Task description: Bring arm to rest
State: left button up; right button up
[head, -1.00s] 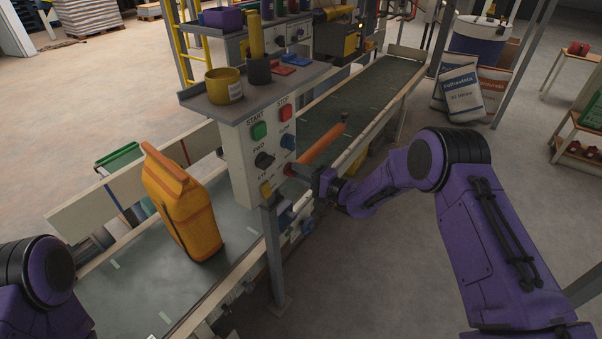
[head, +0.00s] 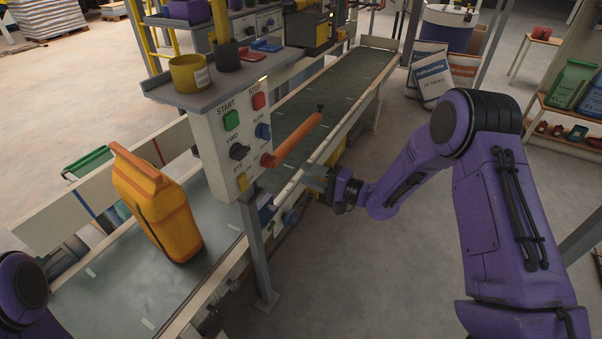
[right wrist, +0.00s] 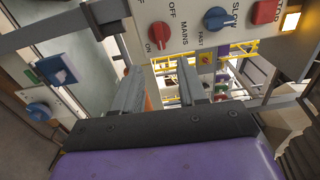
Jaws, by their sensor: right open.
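My right gripper (head: 316,184) is open and empty in the head view, in front of and to the right of the control panel, below the orange lever (head: 297,138). It is apart from the panel's face. In the right wrist view its two parallel fingers (right wrist: 158,76) stand apart with nothing gripped between them, and panel knobs show beyond them. My left gripper is out of view; only a part of my left arm shows at the lower left.
The control panel (head: 216,150) has several buttons and knobs. An orange sack (head: 158,208) stands on the conveyor belt (head: 120,285) at left. The conveyor's rail runs beside my right gripper. Bare floor (head: 370,270) lies below my right arm.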

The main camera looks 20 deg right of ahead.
dwell(0.4)
jog(key=s+d+f+n+g+h, duration=0.1)
jog(key=s+d+f+h, duration=0.1)
jog(key=s+f+h, duration=0.4)
jog(key=s+d+f+n+g+h, duration=0.1)
jog(key=s+f+h, duration=0.25)
jog(key=f, duration=0.45)
jog(key=s+f+n+g+h, duration=0.1)
jog(key=s+f+g, duration=0.3)
jog(key=s, duration=1)
jog(key=s+f+g+h, duration=0.4)
jog(key=s+f, duration=0.3)
jog(key=s, duration=0.7)
jog(key=shift+s+d+f+n+g, duration=0.15)
jog(key=shift+s+d+n+g, duration=0.15)
jog(key=shift+n+g, duration=0.15)
jog(key=shift+w, duration=0.1)
